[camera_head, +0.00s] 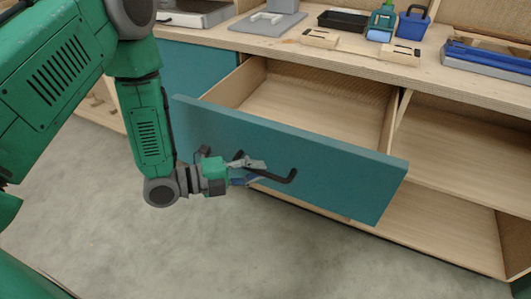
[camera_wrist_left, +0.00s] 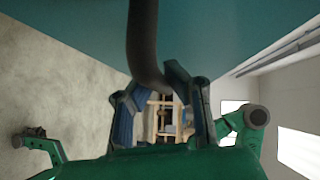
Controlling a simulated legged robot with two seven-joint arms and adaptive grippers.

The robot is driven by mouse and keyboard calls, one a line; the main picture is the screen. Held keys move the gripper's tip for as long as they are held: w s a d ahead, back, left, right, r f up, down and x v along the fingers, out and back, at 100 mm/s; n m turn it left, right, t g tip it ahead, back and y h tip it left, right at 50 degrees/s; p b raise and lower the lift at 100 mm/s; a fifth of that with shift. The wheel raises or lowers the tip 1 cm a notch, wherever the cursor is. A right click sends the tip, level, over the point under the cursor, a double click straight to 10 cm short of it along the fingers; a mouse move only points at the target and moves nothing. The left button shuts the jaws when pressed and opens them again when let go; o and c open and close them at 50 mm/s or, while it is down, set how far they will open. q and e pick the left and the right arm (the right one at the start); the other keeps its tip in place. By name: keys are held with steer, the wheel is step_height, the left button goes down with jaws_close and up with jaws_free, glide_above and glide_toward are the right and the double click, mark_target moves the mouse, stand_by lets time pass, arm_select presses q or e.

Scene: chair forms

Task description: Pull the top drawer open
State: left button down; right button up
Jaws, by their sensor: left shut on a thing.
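The top drawer (camera_head: 330,172) has a teal front and stands pulled out from the wooden counter, with its empty wooden inside (camera_head: 310,105) showing. A dark bar handle (camera_head: 284,177) runs across its front. My left gripper (camera_head: 255,172) is at the left part of this handle, shut on it. In the left wrist view the handle (camera_wrist_left: 146,45) comes down from the top to between the blue-padded fingers (camera_wrist_left: 150,98) of my gripper. My right gripper is not in view.
The countertop (camera_head: 330,55) carries a black tray (camera_head: 342,20), a blue caddy (camera_head: 412,22), small wooden blocks (camera_head: 320,38) and a blue tool case (camera_head: 488,58). Open shelves (camera_head: 460,160) lie right of the drawer. The grey floor (camera_head: 230,250) in front is clear.

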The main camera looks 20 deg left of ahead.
arm_select(q)
steer(key=shift+s+f, duration=0.15)
steer(key=shift+s, duration=0.65)
steer(key=c, duration=1.6)
jaws_free()
steer(key=shift+w, duration=0.1)
steer(key=shift+a, duration=0.1)
steer(key=v, duration=1.2)
steer(key=shift+w, duration=0.1)
steer(key=shift+f, duration=0.15)
